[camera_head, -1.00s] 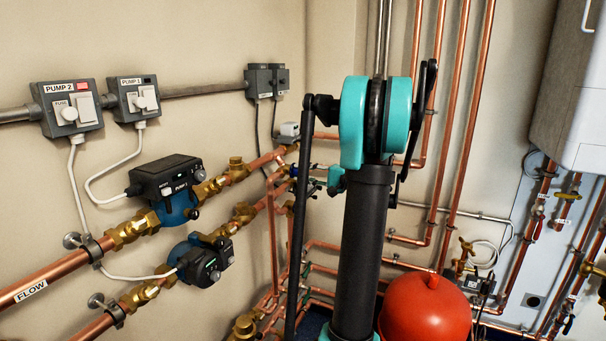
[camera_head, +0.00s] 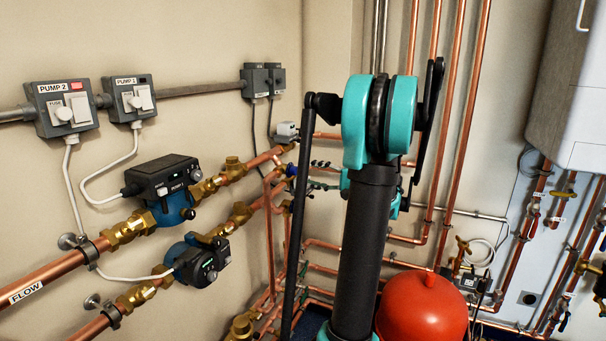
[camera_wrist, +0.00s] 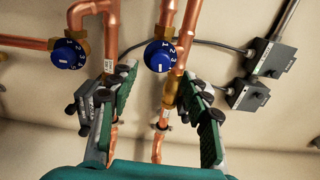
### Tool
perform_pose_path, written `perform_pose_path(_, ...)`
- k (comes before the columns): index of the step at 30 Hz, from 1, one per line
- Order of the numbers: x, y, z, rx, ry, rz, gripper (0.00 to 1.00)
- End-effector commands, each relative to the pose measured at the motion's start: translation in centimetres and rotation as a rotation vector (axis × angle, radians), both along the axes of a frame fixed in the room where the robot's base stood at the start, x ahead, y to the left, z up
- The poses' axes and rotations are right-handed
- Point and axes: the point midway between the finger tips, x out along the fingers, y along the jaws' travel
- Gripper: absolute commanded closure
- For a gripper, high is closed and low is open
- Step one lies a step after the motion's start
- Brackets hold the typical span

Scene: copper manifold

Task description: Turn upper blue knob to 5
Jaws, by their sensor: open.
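In the wrist view two blue knobs with white numbers sit on copper pipework: a left one (camera_wrist: 68,54) and a right one (camera_wrist: 160,56). The right knob is nearer the grey wall boxes; I take it as the upper knob, though the view is tilted. Its number setting is too small to read surely. A blue knob (camera_head: 291,169) also shows in the head view by the upper pipe. My gripper (camera_wrist: 160,84) is open and empty, its green-and-black fingers either side of the right knob in the picture, apart from it. My arm hides much of the gripper in the head view.
Copper pipes (camera_head: 270,235) run close around the knobs. Grey switch boxes (camera_wrist: 268,57) with cables are on the wall. Two pumps (camera_head: 165,185) stand at left in the head view, and a red vessel (camera_head: 424,308) is low at right.

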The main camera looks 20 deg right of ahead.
Motion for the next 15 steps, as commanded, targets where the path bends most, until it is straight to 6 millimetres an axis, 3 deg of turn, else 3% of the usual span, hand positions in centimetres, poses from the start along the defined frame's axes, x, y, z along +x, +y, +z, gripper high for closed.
perform_pose_path(6,-3.1,-3.2,0.0,0.000,0.000,-0.004,0.52)
perform_pose_path(15,-4.9,-4.8,0.0,0.000,0.000,-0.001,0.52)
